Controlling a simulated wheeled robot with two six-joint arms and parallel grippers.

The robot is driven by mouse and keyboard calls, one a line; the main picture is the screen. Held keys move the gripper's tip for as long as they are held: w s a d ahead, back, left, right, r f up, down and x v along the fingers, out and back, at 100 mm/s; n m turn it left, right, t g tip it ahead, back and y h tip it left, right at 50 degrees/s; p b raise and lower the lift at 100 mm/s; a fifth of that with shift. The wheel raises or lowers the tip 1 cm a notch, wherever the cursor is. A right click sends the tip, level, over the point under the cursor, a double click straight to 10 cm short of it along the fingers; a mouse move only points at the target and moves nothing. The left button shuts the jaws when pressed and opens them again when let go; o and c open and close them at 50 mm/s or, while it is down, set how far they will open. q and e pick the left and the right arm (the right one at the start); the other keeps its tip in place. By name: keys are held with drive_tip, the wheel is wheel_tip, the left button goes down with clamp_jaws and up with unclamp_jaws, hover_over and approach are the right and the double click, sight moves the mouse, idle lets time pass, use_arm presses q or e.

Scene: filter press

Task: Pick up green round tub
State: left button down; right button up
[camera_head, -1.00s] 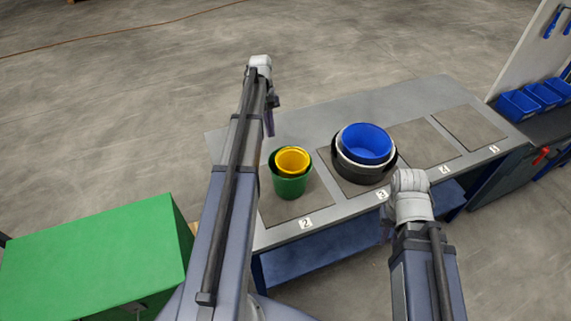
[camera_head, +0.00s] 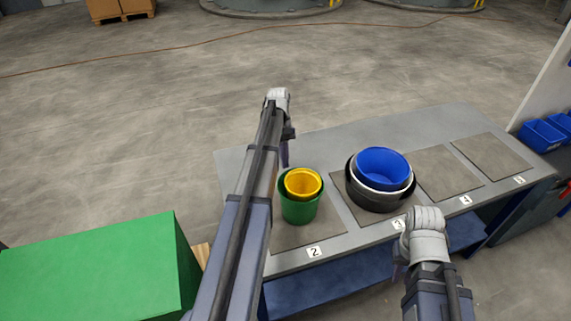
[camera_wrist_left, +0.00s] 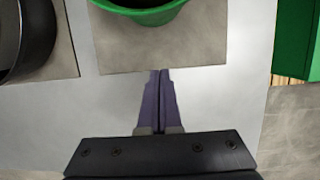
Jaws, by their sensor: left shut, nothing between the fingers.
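The green round tub (camera_head: 299,212) stands upright on the bench pad marked 2, with a yellow tub (camera_head: 303,184) nested inside it. In the left wrist view only part of the green tub (camera_wrist_left: 150,16) shows at the top edge. My left gripper (camera_head: 286,160) is beside the tub, up and to its left in the head view. Its fingers (camera_wrist_left: 159,74) are together and empty, and a gap separates them from the tub. My right gripper (camera_head: 398,270) is low at the bench's front edge, mostly hidden by its wrist, so its jaws cannot be made out.
Pad 3 holds a nested stack with a blue tub (camera_head: 382,167), a white rim and a black tub (camera_head: 377,200). The black tub also shows in the left wrist view (camera_wrist_left: 36,40). Pads 4 and 5 are bare. A green box (camera_head: 90,265) stands at the left.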

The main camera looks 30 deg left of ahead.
sight(298, 214)
use_arm(q)
drive_tip(key=b+x, duration=0.8)
drive_tip(key=x, duration=0.1)
drive_tip(key=shift+f, duration=0.1)
drive_tip(key=shift+s+d+r+p, duration=0.25)
drive_tip(key=shift+s+d, duration=0.25)
drive_tip(key=shift+d, duration=0.05)
drive_tip(key=shift+s+d+r+p, duration=0.25)
drive_tip(key=shift+s+d, duration=0.3)
drive_tip(key=shift+d, duration=0.05)
drive_tip(key=shift+s+d, duration=0.2)
drive_tip(key=shift+d, duration=0.05)
drive_tip(key=s+d, duration=0.3)
drive_tip(key=d, duration=0.1)
drive_tip(key=s+d, duration=0.8)
drive_tip(key=d, duration=0.1)
drive_tip(key=shift+w+a, duration=0.15)
